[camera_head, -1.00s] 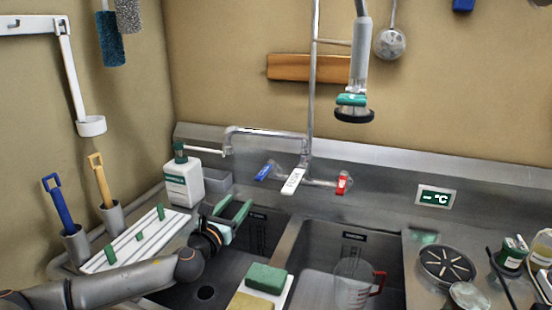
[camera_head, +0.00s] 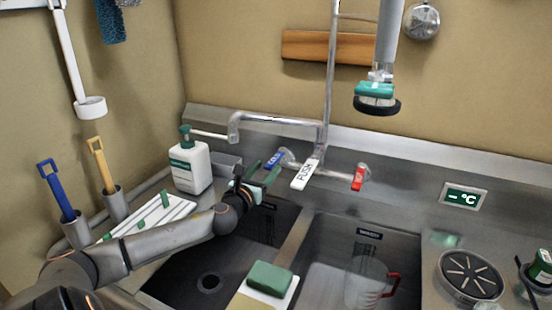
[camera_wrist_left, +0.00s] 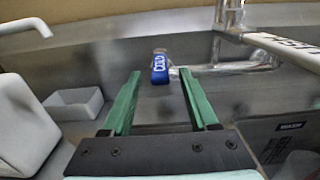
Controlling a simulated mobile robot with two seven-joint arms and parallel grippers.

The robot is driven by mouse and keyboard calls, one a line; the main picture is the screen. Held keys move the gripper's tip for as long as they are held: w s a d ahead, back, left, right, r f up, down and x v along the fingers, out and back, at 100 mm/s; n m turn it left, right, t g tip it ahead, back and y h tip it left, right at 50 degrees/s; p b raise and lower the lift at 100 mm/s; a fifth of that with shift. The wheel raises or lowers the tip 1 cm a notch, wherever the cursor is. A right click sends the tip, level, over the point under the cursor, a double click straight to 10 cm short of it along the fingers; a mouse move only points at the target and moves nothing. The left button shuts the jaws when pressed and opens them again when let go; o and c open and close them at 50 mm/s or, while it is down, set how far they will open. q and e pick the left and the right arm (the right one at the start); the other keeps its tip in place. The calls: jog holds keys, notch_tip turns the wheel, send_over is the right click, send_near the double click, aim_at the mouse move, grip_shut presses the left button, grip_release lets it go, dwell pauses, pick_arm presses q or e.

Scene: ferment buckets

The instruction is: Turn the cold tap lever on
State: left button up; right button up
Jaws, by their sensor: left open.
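The blue cold tap lever (camera_head: 275,159) is on the left end of the tap body at the back of the sink. In the left wrist view the lever (camera_wrist_left: 160,67) hangs straight ahead, between and beyond the two green fingers. My left gripper (camera_head: 263,175) is open and empty, just in front of and left of the lever. In the wrist view its fingertips (camera_wrist_left: 165,80) point towards the lever, with no contact visible. The white push lever (camera_head: 304,174) and the red lever (camera_head: 358,178) are to the right. My right gripper is not in view.
A white soap bottle (camera_head: 190,165) stands left of the gripper, beside a small grey bin (camera_wrist_left: 75,104). The chrome spout (camera_head: 270,119) passes above the gripper. Two sink basins lie below, with a green sponge (camera_head: 269,278) at the front and a clear jug (camera_head: 367,283) in the right one.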

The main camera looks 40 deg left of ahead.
aim_at(281, 153)
pick_arm(q)
jog(key=shift+x, duration=3.7)
grip_shut()
